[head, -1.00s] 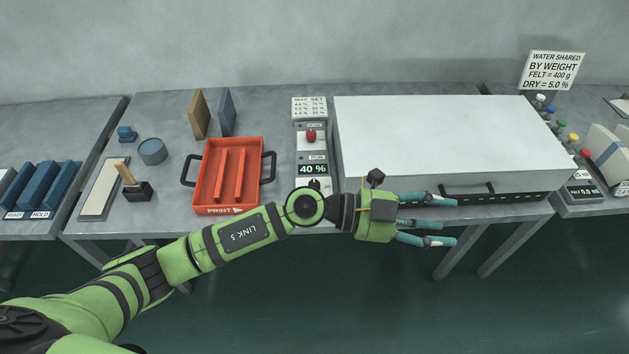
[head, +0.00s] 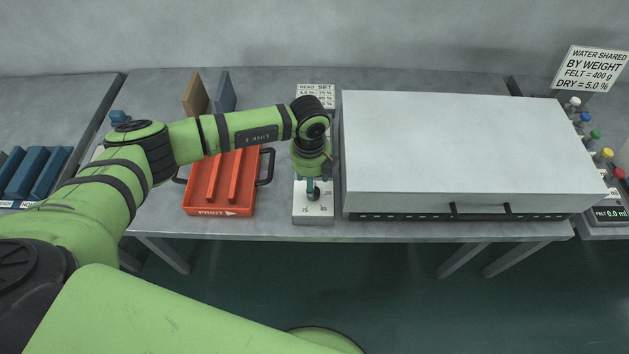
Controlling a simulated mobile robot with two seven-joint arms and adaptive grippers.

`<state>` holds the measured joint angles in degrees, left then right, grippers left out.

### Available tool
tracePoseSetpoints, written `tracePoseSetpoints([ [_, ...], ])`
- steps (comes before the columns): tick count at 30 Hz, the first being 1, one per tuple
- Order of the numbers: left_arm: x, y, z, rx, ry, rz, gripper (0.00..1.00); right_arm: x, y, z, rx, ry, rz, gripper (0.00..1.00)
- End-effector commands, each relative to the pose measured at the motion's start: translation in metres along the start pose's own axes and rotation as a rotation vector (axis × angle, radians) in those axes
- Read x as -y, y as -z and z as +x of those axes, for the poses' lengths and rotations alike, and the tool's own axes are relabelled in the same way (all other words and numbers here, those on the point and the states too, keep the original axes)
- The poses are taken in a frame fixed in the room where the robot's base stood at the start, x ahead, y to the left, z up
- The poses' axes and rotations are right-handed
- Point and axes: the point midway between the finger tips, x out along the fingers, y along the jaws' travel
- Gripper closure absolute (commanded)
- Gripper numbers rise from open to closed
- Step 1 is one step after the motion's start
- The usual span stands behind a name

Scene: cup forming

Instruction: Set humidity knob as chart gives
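The humidity knob (head: 314,195) is a small dark knob on the pale front part of the narrow control panel (head: 313,216), with small numbers printed around it. My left gripper (head: 311,187) points down over it, with teal fingertips at the knob. I cannot tell whether the fingers are closed on it. The chart card (head: 316,90) stands at the panel's back, headed READ and SET; my wrist hides part of its rows. The panel's display and red button are hidden behind my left wrist and gripper. My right gripper is not in view.
A large pale box with a front handle (head: 450,150) stands close to the panel's right. A red-orange tray (head: 218,212) marked PRINT lies to its left, under my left forearm. Coloured bottles (head: 595,135) and a water sign (head: 592,68) are at the far right.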

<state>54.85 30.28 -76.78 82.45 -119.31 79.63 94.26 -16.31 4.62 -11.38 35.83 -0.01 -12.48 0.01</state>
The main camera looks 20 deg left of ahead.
Motion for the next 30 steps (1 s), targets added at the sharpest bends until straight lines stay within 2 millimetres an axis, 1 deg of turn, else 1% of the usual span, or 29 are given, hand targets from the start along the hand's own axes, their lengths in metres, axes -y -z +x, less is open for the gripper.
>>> tracePoseSetpoints([
  [1,0.001,0.001,0.006,-0.003,-0.002,-0.001,0.44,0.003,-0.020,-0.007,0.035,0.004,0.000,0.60],
  [3,0.000,0.001,0.018,-0.002,-0.001,0.000,0.44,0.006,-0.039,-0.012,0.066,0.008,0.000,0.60],
  [5,0.001,0.001,0.026,-0.002,0.000,0.000,0.44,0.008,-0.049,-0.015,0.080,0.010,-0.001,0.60],
  [6,0.001,0.001,0.031,-0.002,0.000,0.000,0.44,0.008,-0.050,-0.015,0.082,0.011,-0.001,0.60],
  [8,0.001,0.001,0.036,-0.002,0.001,0.000,0.44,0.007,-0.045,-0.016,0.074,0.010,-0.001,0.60],
  [11,0.002,0.001,0.042,-0.002,0.003,0.001,0.44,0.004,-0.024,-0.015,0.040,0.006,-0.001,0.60],
  [12,0.002,0.001,0.044,-0.002,0.003,0.001,0.44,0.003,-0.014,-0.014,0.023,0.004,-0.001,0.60],
  [15,0.002,0.001,0.045,-0.002,0.004,0.002,0.44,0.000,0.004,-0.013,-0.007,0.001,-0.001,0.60],
  [17,0.002,0.001,0.045,-0.002,0.004,0.002,0.44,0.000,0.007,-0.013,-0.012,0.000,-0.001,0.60],
  [19,0.002,0.001,0.045,-0.002,0.004,0.002,0.44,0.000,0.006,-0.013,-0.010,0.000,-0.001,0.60],
  [20,0.002,0.001,0.045,-0.002,0.004,0.002,0.48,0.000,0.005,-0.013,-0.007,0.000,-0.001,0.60],
  [21,0.001,0.001,0.045,-0.002,0.004,0.002,0.64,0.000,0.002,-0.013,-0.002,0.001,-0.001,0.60],
  [24,0.001,0.001,0.045,-0.002,0.004,0.002,1.00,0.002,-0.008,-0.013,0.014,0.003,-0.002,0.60],
  [27,0.001,0.001,0.045,-0.002,0.004,0.002,1.00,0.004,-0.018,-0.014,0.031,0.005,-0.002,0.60],
  [30,0.001,0.001,0.045,-0.002,0.004,0.004,1.00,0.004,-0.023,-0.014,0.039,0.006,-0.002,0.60],
])
